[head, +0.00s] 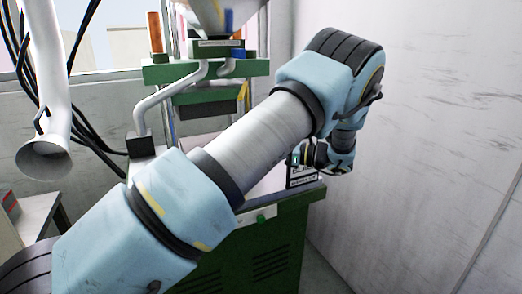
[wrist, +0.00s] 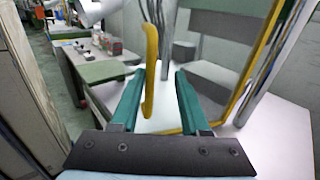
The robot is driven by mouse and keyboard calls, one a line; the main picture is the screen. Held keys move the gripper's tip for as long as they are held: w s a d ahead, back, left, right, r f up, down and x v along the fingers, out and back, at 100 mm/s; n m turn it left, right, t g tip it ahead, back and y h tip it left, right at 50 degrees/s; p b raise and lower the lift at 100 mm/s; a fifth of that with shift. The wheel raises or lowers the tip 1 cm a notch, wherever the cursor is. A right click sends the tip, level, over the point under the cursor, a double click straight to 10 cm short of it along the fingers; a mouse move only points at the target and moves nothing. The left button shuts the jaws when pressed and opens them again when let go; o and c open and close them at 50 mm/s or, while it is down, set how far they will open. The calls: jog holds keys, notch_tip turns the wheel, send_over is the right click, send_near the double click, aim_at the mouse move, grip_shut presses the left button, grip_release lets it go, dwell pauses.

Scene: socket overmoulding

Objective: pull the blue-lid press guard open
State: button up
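My gripper (wrist: 157,76) is open in the wrist view, with its two teal fingers spread apart. A yellow upright handle bar (wrist: 150,70) shows in the gap between them, nearer the left finger. I see no finger closed on it, and its exact depth between the fingertips is hard to tell. A yellow-edged guard frame (wrist: 262,70) slants down at the right of the wrist view. In the head view, my arm crosses in front of the green press (head: 205,74) and hides much of it. My gripper is small and mostly hidden there. No blue lid is recognisable.
A green machine cabinet (head: 262,250) with a pale top stands below my arm. A grey wall (head: 430,120) is close on the right. A white pipe (head: 45,90) and black cables hang at the left. In the wrist view, a bench (wrist: 95,62) with small items stands at the left.

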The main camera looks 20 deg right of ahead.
jog(key=shift+s, duration=0.1)
jog(key=b+v, duration=0.3)
jog(key=v, duration=0.7)
jog(key=shift+s+d, duration=0.25)
jog(key=shift+d, duration=0.05)
